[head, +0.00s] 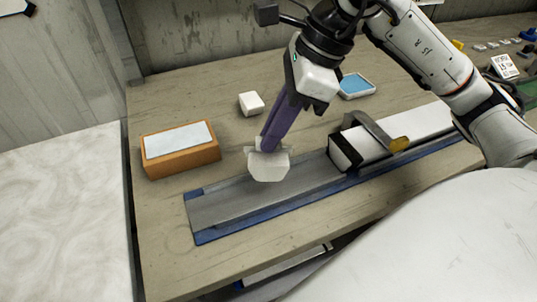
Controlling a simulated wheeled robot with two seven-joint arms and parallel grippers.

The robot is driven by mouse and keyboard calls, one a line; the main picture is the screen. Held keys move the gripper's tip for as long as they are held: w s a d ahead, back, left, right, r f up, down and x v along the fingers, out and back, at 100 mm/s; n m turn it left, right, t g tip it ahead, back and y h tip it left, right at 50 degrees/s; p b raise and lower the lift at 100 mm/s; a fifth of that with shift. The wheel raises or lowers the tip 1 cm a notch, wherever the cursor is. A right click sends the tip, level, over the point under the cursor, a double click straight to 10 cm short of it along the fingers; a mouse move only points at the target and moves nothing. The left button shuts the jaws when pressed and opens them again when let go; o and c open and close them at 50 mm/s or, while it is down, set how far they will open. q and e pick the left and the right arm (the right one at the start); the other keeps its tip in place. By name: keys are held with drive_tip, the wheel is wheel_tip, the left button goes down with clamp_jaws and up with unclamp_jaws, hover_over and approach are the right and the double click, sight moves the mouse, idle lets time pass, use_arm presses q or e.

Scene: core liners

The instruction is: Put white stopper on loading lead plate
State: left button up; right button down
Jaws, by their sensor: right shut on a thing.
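My right gripper (268,145) has long purple fingers that point down. It is shut on a white block-like piece (268,168), which looks like the white stopper. The stopper is over the upper edge of the long grey plate (225,205), near its middle left. The plate lies in a blue-edged tray and looks like the loading lead plate. I cannot tell whether the stopper touches the plate or hangs just above it. The fingers hide part of the stopper's back. My left gripper is not in view.
A long white box (400,135) lies on the right part of the tray, with a grey bracket (378,132) over it. An orange block (182,160) with a pale top, a small white block (250,103) and a blue-filled dish (356,86) stand on the wooden table (165,255).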

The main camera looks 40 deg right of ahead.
drive_tip(key=shift+w+f+b, duration=0.1)
drive_tip(key=shift+f+b, duration=0.2)
drive_tip(key=shift+f, duration=2.15)
drive_tip(key=shift+f, duration=0.2)
drive_tip(key=c, duration=1.8)
unclamp_jaws()
drive_tip(key=shift+d+r, duration=0.1)
drive_tip(key=shift+r, duration=0.4)
drive_tip(key=p+v, duration=0.1)
drive_tip(key=v, duration=1)
drive_tip(key=shift+r, duration=0.2)
